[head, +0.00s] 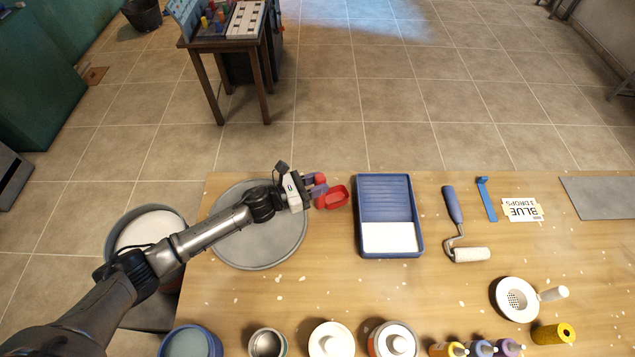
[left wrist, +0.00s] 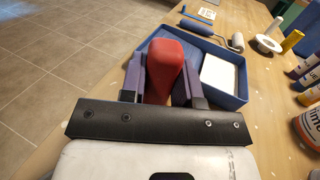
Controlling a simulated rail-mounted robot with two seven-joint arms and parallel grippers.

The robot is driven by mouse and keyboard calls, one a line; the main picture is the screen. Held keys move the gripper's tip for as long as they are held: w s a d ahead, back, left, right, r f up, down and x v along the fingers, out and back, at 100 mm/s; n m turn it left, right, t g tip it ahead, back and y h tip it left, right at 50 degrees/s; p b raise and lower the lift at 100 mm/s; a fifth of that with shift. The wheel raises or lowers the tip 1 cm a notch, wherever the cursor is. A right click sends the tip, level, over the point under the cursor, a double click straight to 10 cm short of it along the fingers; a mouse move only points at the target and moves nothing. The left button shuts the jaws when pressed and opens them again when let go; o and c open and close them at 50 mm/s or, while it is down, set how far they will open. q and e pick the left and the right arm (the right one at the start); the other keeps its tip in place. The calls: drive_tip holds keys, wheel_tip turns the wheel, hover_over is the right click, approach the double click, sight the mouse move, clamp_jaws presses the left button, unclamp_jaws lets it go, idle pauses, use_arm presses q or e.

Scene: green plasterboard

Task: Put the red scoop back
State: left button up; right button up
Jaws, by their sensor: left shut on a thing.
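The red scoop (head: 336,196) is in the jaws of my left gripper (head: 317,188), with its cup pointing right in the head view. In the left wrist view the red scoop (left wrist: 170,68) stands between the two purple-grey fingers of my left gripper (left wrist: 165,80), which is shut on it. The gripper is over the right part of a round grey lid or disc (head: 262,245), left of the blue paint tray (head: 389,190). I cannot tell how high the scoop is above the table. My right gripper does not show.
A roller (head: 466,253), a blue stick (head: 487,200), a "BLUE 3 DROPS" card (head: 522,209) and a white strainer (head: 517,298) lie to the right. Several cans and bottles line the front edge. Bare wood shows between the disc and the tray.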

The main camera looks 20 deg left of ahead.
use_arm(q)
drive_tip(key=shift+f, duration=0.2)
drive_tip(key=o, duration=0.9)
drive_tip(key=shift+o, duration=0.2)
drive_tip(key=shift+r, duration=0.15)
drive_tip(key=shift+s+r, duration=0.1)
drive_tip(key=shift+r, duration=0.05)
drive_tip(key=b+v, duration=0.1)
drive_tip(key=v, duration=1.1)
